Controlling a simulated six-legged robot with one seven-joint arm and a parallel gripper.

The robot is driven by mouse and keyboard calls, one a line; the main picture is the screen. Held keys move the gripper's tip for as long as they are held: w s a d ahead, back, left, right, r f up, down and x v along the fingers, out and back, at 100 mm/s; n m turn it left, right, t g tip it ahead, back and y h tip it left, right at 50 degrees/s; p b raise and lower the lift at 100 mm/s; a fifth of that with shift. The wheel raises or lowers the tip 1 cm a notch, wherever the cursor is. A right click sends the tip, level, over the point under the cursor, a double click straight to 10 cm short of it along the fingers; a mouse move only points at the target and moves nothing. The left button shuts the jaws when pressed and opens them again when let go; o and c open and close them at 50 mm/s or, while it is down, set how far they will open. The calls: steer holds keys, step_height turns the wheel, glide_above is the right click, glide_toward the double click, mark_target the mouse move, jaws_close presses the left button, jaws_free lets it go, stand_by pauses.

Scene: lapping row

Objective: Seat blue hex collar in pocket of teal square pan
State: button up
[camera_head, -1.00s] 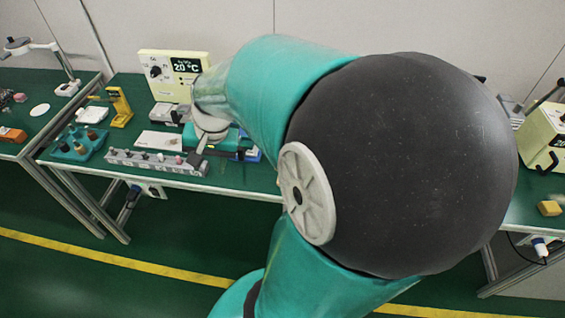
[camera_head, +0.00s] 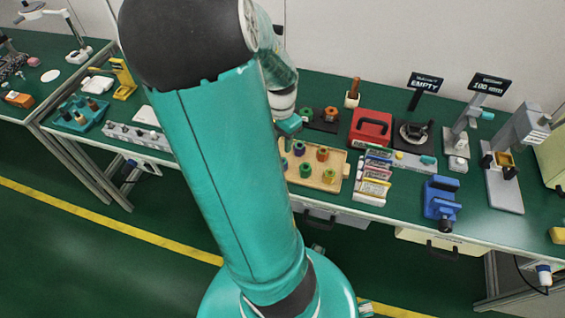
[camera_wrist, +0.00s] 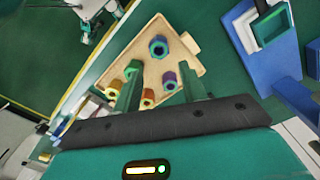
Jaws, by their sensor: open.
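The blue hex collar (camera_wrist: 158,46) stands in the wooden tray (camera_wrist: 189,43) in the wrist view, its dark bore facing up. My gripper (camera_wrist: 160,68) is open above the tray, its two green fingers apart and empty, with the blue collar just beyond the fingertips. A purple collar (camera_wrist: 170,80) shows between the fingers. What looks like the teal square pan (camera_wrist: 271,25), a square teal rim, is on a blue base at the upper right. In the head view my gripper (camera_head: 289,125) is at the tray's back left; my arm hides the tray's left side and the pan.
Orange, yellow and green collars (camera_head: 330,175) share the tray (camera_head: 315,182). A red box (camera_head: 370,128), a rack of coloured boxes (camera_head: 374,178) and a blue vise-like device (camera_head: 441,200) stand to its right. A dark plate with collars (camera_head: 320,118) lies behind the tray.

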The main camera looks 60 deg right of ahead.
step_height(320, 180, down, 11)
steer(key=shift+a+r, duration=0.1)
steer(key=shift+r, duration=0.1)
steer(key=shift+s, duration=0.1)
steer(key=c, duration=0.8)
steer(key=shift+r, duration=0.2)
steer(key=shift+c, duration=0.2)
